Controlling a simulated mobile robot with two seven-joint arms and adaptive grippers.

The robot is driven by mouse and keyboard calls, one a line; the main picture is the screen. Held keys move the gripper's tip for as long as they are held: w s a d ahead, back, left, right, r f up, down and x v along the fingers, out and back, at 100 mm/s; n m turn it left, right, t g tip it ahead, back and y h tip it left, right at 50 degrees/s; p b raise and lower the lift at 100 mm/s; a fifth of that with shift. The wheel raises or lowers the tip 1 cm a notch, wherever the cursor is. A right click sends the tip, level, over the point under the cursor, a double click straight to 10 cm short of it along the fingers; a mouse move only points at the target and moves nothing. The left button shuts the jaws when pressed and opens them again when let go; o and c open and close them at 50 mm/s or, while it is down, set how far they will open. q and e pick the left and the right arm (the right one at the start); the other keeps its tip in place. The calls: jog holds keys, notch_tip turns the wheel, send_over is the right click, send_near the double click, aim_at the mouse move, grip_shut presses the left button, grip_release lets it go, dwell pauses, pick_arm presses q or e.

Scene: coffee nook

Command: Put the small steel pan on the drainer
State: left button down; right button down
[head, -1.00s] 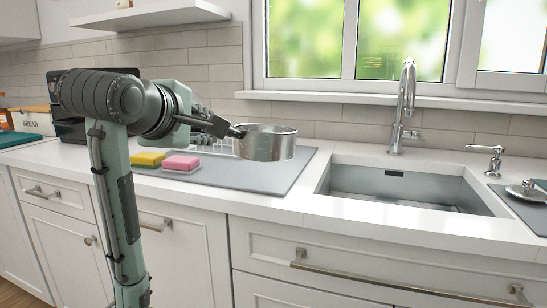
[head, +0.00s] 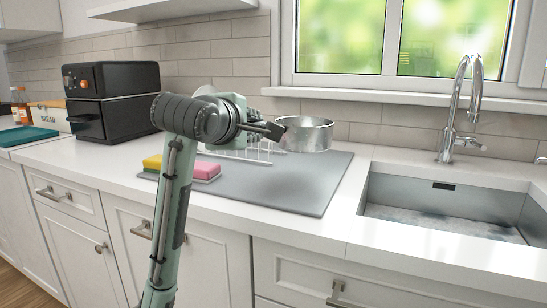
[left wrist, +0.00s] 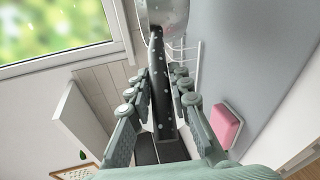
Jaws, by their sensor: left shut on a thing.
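The small steel pan (head: 306,134) is held level by its dark handle (left wrist: 158,75) in my left gripper (head: 268,130). In the left wrist view the gripper's fingers (left wrist: 157,92) sit on both sides of the handle, and the pan's body (left wrist: 170,14) shows at the top edge. The drainer, a white wire rack (head: 262,156), stands on a grey mat (head: 290,189), partly hidden behind my gripper. The pan is at the rack's right end; I cannot tell whether they touch. My right gripper is not in view.
A yellow sponge (head: 153,162) and a pink sponge (head: 207,170) lie at the mat's left front. A sink (head: 450,205) with a tall tap (head: 474,105) is at right. A black appliance (head: 112,98) stands at left. The front right of the mat is clear.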

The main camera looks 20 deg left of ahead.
pick_arm(q)
jog(key=w+f, duration=0.1)
jog(key=f, duration=0.1)
jog(key=w+f, duration=0.2)
jog(key=w+d+f, duration=0.1)
jog(key=f, duration=0.1)
jog(key=shift+w+f, duration=0.2)
jog(key=shift+w, duration=0.2)
jog(key=shift+f, duration=0.25)
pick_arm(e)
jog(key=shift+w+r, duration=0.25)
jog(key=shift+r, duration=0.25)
pick_arm(q)
jog(key=c, duration=1.8)
grip_release()
jog(key=shift+f, duration=0.15)
jog(key=o, duration=0.4)
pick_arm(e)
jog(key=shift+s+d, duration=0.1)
